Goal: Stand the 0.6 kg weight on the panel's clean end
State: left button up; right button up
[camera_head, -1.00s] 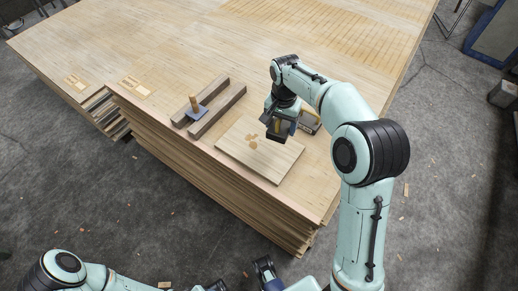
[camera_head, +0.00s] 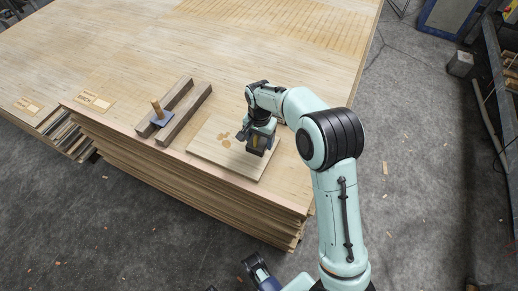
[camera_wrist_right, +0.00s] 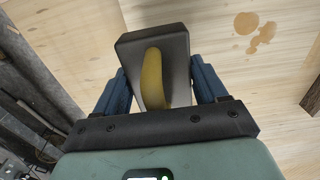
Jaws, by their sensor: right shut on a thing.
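The panel (camera_head: 207,152) is a pale wooden board lying on the stack top, with brown stains (camera_head: 224,139) left of its middle. The stains also show in the right wrist view (camera_wrist_right: 255,29). My right gripper (camera_head: 257,143) is over the panel's right, unstained part. It is shut on the weight, a dark block (camera_wrist_right: 178,45) with a yellow handle (camera_wrist_right: 152,78) between the blue fingers. I cannot tell whether the weight touches the panel. A blue and black part at the bottom edge, likely my left gripper (camera_head: 259,270), is cut off by the frame.
The veneer stack's front edge (camera_head: 180,166) drops to the grey floor.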

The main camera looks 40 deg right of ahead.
aim_at(259, 148)
jog(key=shift+f+b, duration=0.55)
jog(key=shift+f, duration=2.3)
jog(key=shift+f, duration=0.1)
jog(key=o, duration=1.6)
jog(key=shift+f, duration=0.1)
jog(key=shift+c, duration=0.2)
notch_tip(259, 148, up, 12)
jog(key=shift+r+p, duration=0.2)
jog(key=shift+p, duration=1.05)
